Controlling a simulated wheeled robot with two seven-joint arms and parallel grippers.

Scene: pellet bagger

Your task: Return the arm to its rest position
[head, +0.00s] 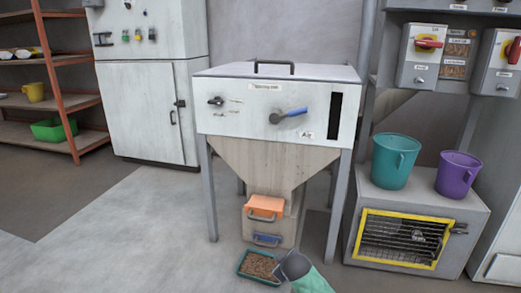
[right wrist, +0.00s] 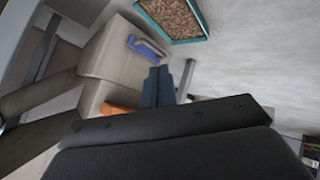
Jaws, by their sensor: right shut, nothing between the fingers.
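My right arm comes in at the bottom of the head view, with the dark right gripper (head: 280,273) low beside a teal tray (head: 243,271) of brown pellets. In the right wrist view the gripper's fingers (right wrist: 158,85) are together and hold nothing. The tray (right wrist: 204,36) lies on the floor beyond the fingertips, apart from them. The pellet bagger (head: 270,120) stands ahead, with an orange handle (head: 264,205) and a blue handle (head: 267,239) at its lower outlet. My left gripper is not in view.
A tall white cabinet (head: 145,110) and shelves with a green bin (head: 52,130) are at left. The floor at front left is clear.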

